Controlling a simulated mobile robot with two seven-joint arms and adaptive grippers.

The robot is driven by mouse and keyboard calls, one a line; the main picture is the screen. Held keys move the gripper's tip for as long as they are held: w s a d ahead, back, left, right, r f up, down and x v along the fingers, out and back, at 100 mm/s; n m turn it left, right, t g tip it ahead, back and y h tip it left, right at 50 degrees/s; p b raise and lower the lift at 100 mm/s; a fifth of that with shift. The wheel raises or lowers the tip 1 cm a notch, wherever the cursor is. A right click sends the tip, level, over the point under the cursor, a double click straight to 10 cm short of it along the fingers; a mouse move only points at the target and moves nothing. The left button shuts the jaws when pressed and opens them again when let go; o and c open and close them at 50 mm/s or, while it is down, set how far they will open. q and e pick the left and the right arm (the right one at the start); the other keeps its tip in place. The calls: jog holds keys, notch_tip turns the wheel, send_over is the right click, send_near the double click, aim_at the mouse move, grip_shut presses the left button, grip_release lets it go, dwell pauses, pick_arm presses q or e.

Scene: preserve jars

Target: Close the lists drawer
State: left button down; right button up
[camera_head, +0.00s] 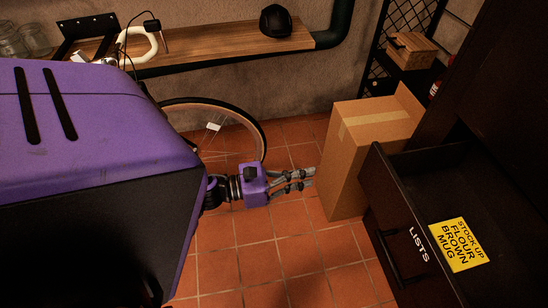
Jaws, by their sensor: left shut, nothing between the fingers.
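The lists drawer (393,232) is at the right, dark, with "LISTS" in white on its front and a dark handle on the same face. It is pulled out of the dark cabinet (505,90), so its inside shows. A yellow note (459,245) reading "STOCK UP FLOUR BROWN MUG" lies in it. My left gripper (306,179), purple with grey fingers, is shut and empty, left of the drawer front and apart from it, near the cardboard box. My right gripper is not in view.
A cardboard box (345,165) stands on the tiled floor (265,265) just beyond the drawer. A bicycle wheel (262,135) leans under a wooden shelf (230,47) at the back. The floor left of the drawer is clear.

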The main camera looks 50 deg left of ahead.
aim_at(365, 166)
pick_arm(q)
jog(key=p+x, duration=0.2)
jog(key=x, duration=1.1)
jog(key=shift+w+d+p, duration=0.1)
jog(key=shift+w+p, duration=0.15)
jog(key=shift+p, duration=0.05)
jog(key=shift+w+d, duration=0.1)
jog(key=shift+w, duration=0.05)
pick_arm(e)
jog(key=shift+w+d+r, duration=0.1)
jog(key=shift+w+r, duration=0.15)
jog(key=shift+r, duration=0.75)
pick_arm(q)
jog(key=b+x, duration=0.9)
jog(key=x, duration=1.5)
jog(key=shift+w+f, duration=0.1)
jog(key=shift+w+d, duration=0.25)
jog(key=shift+w, duration=0.15)
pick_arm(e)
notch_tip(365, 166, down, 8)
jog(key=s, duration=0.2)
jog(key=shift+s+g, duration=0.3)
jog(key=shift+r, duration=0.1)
